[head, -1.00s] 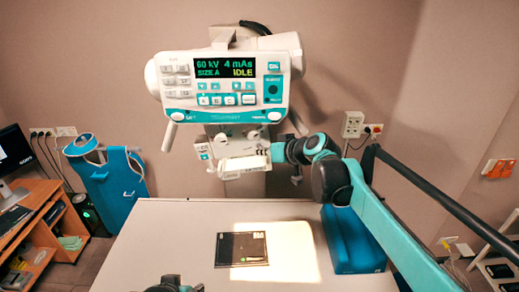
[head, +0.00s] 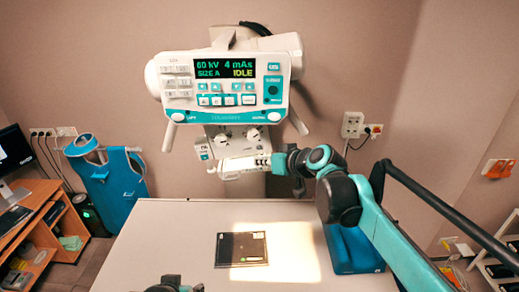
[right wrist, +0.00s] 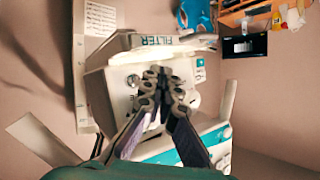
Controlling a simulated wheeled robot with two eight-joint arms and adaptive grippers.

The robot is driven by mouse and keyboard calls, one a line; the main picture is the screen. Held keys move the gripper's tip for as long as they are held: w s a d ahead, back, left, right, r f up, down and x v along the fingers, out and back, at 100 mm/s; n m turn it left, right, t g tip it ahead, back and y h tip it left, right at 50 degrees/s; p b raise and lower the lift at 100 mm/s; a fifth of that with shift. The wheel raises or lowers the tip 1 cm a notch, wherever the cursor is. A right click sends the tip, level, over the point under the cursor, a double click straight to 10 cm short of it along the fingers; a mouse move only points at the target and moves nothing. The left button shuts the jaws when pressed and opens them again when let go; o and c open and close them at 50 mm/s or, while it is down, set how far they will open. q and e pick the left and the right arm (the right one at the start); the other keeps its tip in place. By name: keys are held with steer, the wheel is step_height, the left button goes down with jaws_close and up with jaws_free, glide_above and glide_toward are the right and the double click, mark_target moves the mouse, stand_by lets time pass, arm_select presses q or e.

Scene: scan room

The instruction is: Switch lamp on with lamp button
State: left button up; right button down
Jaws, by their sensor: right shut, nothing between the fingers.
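The white lamp housing (head: 235,140) hangs under the X-ray head, with two round knobs on its front. My right gripper (head: 268,161) is in front of its lower right side. In the right wrist view my shut, empty fingers (right wrist: 163,75) are over the housing's face (right wrist: 125,80), near the knobs and the FILTER label (right wrist: 158,40). I cannot make out the lamp button; the fingers cover part of the face. Contact cannot be told. A bright light patch (head: 295,250) lies on the table. A dark part at the bottom edge may be my left gripper (head: 172,285).
The control panel (head: 222,88) above reads 60 kV, 4 mAs, SIZE A, IDLE. A dark plate (head: 241,249) and a blue block (head: 352,250) are on the white table (head: 160,225). A blue apron (head: 108,185) hangs at left beside a wooden desk (head: 50,215).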

steer(key=shift+s, duration=0.9)
steer(key=s+d+f+m+g+h+b, duration=0.1)
steer(key=s+d+f+b, duration=0.4)
steer(key=f, duration=1.2)
steer(key=s+d+f+m+g+h+b, duration=0.1)
steer(key=s+d+f+h+b, duration=0.3)
steer(key=s+f+b, duration=0.8)
steer(key=s+d+f+m+h+b, duration=0.2)
steer(key=s+d+f+b, duration=0.6)
steer(key=f+b, duration=0.9)
step_height(320, 180, down, 7)
steer(key=shift+s+r+m+g+h+b, duration=0.1)
steer(key=shift+s+m+g+h+b, duration=0.25)
steer(key=shift+s, duration=0.25)
